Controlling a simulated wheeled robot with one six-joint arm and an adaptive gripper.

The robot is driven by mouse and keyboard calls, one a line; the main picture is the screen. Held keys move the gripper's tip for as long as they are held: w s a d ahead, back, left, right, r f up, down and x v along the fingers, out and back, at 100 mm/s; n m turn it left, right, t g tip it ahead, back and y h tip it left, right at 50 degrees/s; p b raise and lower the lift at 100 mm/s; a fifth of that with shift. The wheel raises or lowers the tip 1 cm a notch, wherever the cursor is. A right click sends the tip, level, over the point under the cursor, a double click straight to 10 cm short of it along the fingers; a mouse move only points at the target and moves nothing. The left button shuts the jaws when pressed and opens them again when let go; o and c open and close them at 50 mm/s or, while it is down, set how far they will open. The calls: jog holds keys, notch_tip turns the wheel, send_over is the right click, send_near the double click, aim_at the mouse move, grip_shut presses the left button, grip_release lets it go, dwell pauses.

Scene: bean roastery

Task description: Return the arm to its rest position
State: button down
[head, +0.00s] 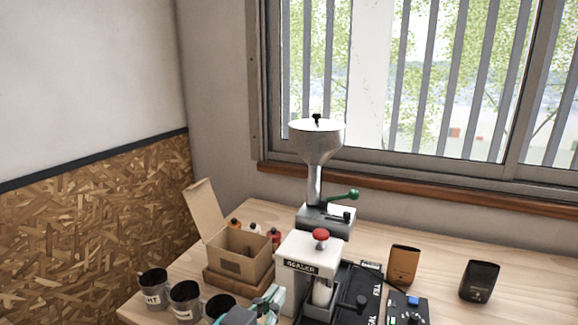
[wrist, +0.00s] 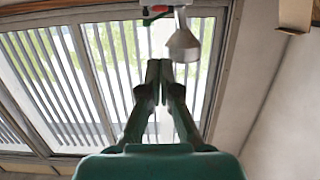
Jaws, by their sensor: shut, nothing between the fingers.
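My gripper (wrist: 160,70) is shut and empty in the wrist view, its two dark green fingers together at the tips. Behind it are the barred window and, upside down, the grinder's hopper. In the head view part of my gripper (head: 268,303) shows at the bottom edge, in front of the white sealer (head: 305,262) and right of the dark mugs. The rest of my arm is mostly out of view below.
A wooden table holds an open cardboard box (head: 241,254), several dark mugs (head: 185,300) at front left, and a tall grinder (head: 316,150) at the back. A brown pouch (head: 404,265) and a black pouch (head: 479,281) stand to the right, with bare tabletop around them.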

jog(key=w+d+f+n+t+y, duration=0.1)
jog(key=d+f+n+y, duration=0.4)
jog(key=f, duration=1)
jog(key=s+d+f+n+y, duration=0.1)
jog(key=s+d+f+n, duration=0.1)
jog(key=s+d+f, duration=0.3)
jog(key=s+d+f+n, duration=0.2)
jog(key=s+d+f, duration=0.1)
jog(key=f, duration=0.4)
jog(key=s+d+f+g+y, duration=0.1)
jog(key=s+d+f, duration=0.15)
jog(key=s, duration=0.45)
jog(key=s+d+f+y, duration=0.1)
jog(key=s+d+f, duration=0.15)
jog(key=s, duration=0.35)
jog(key=s+d+r+m+h, duration=0.2)
jog(key=s+d+r+m, duration=0.1)
jog(key=s, duration=1.1)
jog(key=shift+s+m, duration=0.25)
jog(key=shift+m, duration=0.55)
